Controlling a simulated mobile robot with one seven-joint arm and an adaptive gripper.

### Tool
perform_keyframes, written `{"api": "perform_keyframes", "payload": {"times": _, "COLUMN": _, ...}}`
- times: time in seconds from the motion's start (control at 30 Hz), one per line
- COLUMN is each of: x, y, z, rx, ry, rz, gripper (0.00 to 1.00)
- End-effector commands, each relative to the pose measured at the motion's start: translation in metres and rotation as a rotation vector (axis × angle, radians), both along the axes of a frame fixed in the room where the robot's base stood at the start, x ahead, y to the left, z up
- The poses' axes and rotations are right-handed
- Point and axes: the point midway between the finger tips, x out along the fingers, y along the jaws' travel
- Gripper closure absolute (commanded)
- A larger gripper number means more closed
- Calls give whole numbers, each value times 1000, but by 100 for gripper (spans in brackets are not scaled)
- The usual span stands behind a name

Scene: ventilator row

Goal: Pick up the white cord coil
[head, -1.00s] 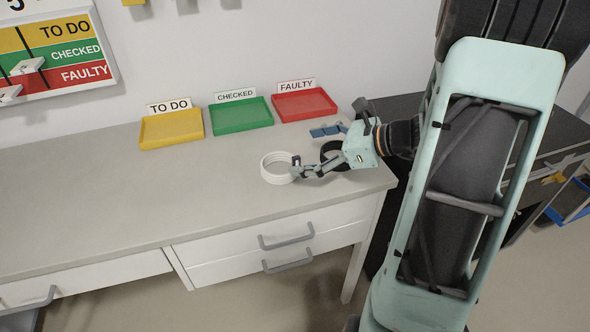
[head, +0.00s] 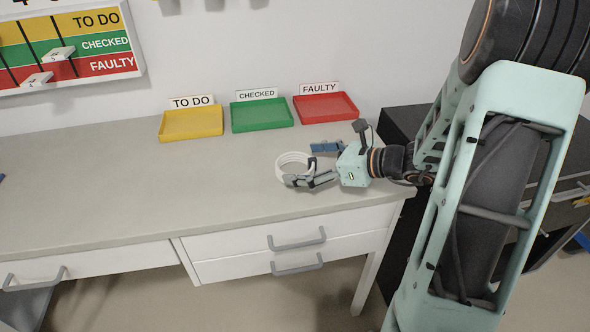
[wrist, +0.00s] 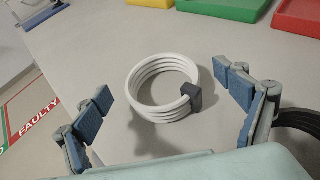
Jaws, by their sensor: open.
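The white cord coil (head: 280,168) lies on the grey bench near its right end. In the wrist view the coil (wrist: 134,88) is several stacked loops with a dark clip (wrist: 202,97) on its right side. My gripper (head: 312,164) is open at the coil's right side, and its near finger overlaps the coil's front edge in the head view. In the wrist view my gripper (wrist: 164,85) has one blue-padded finger on each side of the coil, with visible gaps. I cannot tell the fingertips' height above the bench.
A yellow TO DO tray (head: 190,124), a green CHECKED tray (head: 262,115) and a red FAULTY tray (head: 326,108) stand along the wall. A black coil (wrist: 299,122) lies right of my right finger in the wrist view.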

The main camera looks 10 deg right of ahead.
Motion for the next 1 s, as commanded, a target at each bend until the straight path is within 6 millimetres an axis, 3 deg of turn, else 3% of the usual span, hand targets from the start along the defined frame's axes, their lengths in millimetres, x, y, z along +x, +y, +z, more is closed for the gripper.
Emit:
{"api": "perform_keyframes", "payload": {"times": 0.17, "x": 13, "y": 17, "z": -11, "rx": 0, "ry": 0, "rz": 2, "gripper": 10}}
{"api": "perform_keyframes", "payload": {"times": 0.47, "x": 16, "y": 18, "z": -11, "rx": -1, "ry": 0, "rz": -1, "gripper": 11}}
{"api": "perform_keyframes", "payload": {"times": 0.9, "x": 16, "y": 18, "z": -11, "rx": -2, "ry": 0, "rz": -1, "gripper": 59}}
{"api": "perform_keyframes", "payload": {"times": 1.0, "x": 16, "y": 18, "z": -10, "rx": -1, "ry": -1, "rz": 0, "gripper": 61}}
